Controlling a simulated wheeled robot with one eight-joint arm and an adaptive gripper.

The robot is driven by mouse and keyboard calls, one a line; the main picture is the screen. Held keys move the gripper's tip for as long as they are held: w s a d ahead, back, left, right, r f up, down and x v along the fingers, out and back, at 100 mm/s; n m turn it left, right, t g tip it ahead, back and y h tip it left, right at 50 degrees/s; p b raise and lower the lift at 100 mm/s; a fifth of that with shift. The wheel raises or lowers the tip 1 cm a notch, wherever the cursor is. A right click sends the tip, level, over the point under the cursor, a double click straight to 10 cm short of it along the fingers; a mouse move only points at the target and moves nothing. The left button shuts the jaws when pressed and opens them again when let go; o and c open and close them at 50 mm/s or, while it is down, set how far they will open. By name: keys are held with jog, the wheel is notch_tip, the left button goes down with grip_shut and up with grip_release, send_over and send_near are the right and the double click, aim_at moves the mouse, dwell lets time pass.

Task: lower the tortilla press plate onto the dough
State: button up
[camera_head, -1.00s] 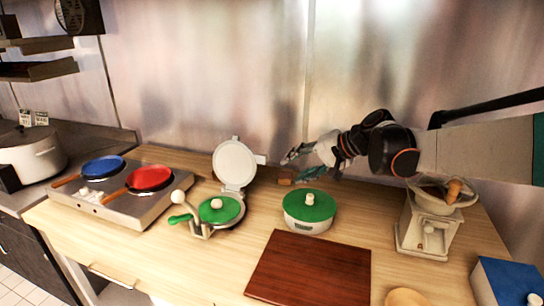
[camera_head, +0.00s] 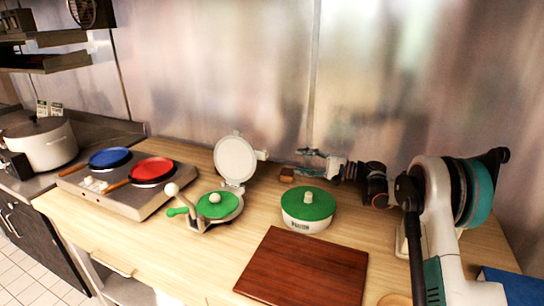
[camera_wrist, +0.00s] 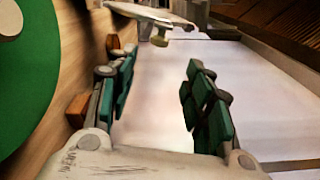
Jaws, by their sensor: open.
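The tortilla press stands on the wooden counter, its round white upper plate (camera_head: 235,158) raised almost upright. A small tab sticks out from that plate's right edge. The green lower plate (camera_head: 222,207) lies flat, with the pale dough ball (camera_head: 215,198) on it. My gripper (camera_head: 303,161) is open and empty, to the right of the raised plate and apart from it, pointing left. In the wrist view my gripper (camera_wrist: 160,72) shows its green-padded fingers spread, with the plate (camera_wrist: 150,14) edge-on beyond the fingertips.
A white pot with a green lid (camera_head: 308,204) stands right of the press, in front of my gripper. A small wooden block (camera_head: 287,174) sits below the fingers. A brown board (camera_head: 305,268) lies in front. A burner with blue (camera_head: 109,157) and red pans (camera_head: 151,170) stands left.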

jog(key=b+x, duration=0.3)
jog(key=x, duration=1)
jog(key=shift+w+a, duration=0.2)
jog(key=shift+a, duration=0.15)
grip_shut()
